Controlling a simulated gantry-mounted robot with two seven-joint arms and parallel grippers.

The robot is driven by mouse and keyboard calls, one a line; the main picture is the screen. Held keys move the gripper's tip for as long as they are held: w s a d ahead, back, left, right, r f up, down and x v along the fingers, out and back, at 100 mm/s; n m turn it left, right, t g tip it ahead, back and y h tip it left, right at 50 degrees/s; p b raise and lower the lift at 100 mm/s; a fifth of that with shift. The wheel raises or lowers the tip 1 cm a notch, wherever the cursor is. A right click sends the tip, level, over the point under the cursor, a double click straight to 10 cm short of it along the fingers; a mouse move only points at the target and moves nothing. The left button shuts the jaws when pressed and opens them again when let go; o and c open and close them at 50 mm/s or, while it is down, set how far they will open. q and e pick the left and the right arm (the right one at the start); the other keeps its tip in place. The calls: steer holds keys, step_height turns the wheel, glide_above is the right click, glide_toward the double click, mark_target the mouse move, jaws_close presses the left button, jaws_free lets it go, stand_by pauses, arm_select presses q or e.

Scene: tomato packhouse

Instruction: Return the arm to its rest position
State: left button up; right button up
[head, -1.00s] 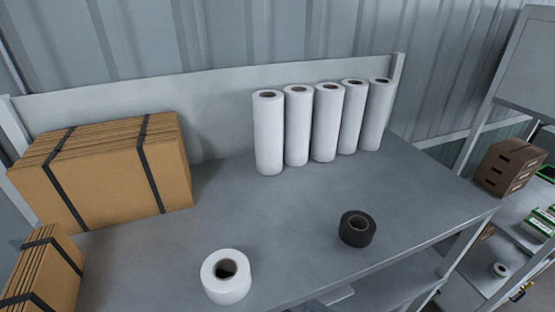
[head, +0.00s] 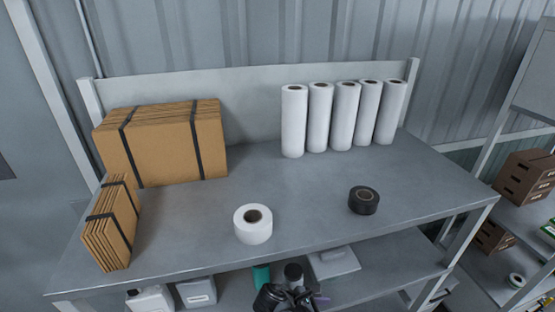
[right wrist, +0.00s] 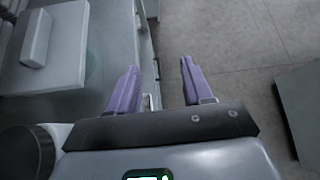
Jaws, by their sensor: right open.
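My right gripper (right wrist: 158,76) shows in the right wrist view with its two purple fingers spread apart and nothing between them. Bare concrete floor (right wrist: 232,40) lies beyond and to the right of the fingers. A grey shelf or bench edge runs along the left of that view. My left gripper is not in view.
The grey bench (head: 300,195) holds strapped cardboard (head: 165,150), several white film rolls (head: 293,120), a white tape roll (head: 252,230) and a black tape roll (head: 352,202). A lower shelf (head: 385,265) holds containers. A rack with brown crates (head: 525,180) stands right.

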steer(key=s+a+f+n+g+y, duration=0.1)
steer(key=s+a+f+g+y, duration=0.2)
steer(key=s+f, duration=1.45)
steer(key=s+a+m+g+y, duration=0.1)
steer(key=s+m+g+y, duration=0.3)
steer(key=s, duration=1.4)
steer(key=d+r+m+t+y, duration=0.4)
steer(key=d+r+m, duration=0.4)
steer(key=d+m, duration=0.1)
steer(key=w+d+r+m+t, duration=0.3)
steer(key=w+r+m, duration=0.3)
steer(key=r, duration=0.4)
steer(key=shift+w+d+m+t, duration=0.25)
steer(key=shift+w+m+t, duration=0.15)
steer(key=shift+t, duration=0.4)
steer(key=shift+r, duration=0.1)
